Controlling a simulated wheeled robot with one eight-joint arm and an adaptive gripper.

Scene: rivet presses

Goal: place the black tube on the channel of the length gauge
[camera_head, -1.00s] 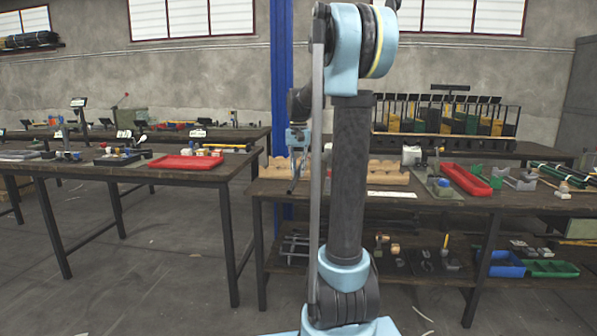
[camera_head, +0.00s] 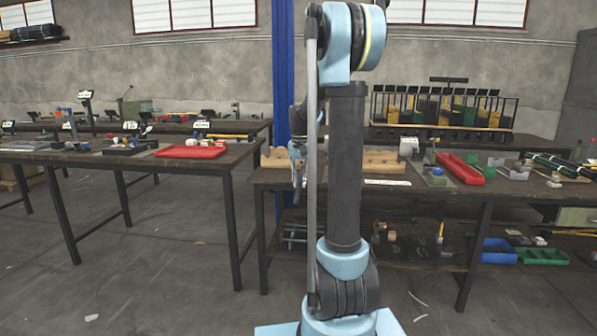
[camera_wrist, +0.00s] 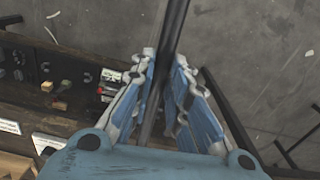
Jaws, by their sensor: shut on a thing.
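In the wrist view, my gripper (camera_wrist: 164,80) is shut on a long black tube (camera_wrist: 175,25). The tube runs from the top edge down between the two blue fingers, and its far end is out of frame. In the head view, my gripper (camera_head: 298,165) is beside the left end of the right-hand workbench, partly hidden by my own arm. The tube cannot be made out there. I cannot pick out the length gauge or its channel with certainty in either view.
The right-hand workbench (camera_head: 440,182) carries wooden blocks (camera_head: 383,162), a red tray (camera_head: 460,168) and green-black rolls. Its lower shelf holds a blue bin (camera_head: 498,254) and a green bin (camera_head: 543,257). The left workbench (camera_head: 100,160) has another red tray (camera_head: 191,151). Open floor lies between the benches.

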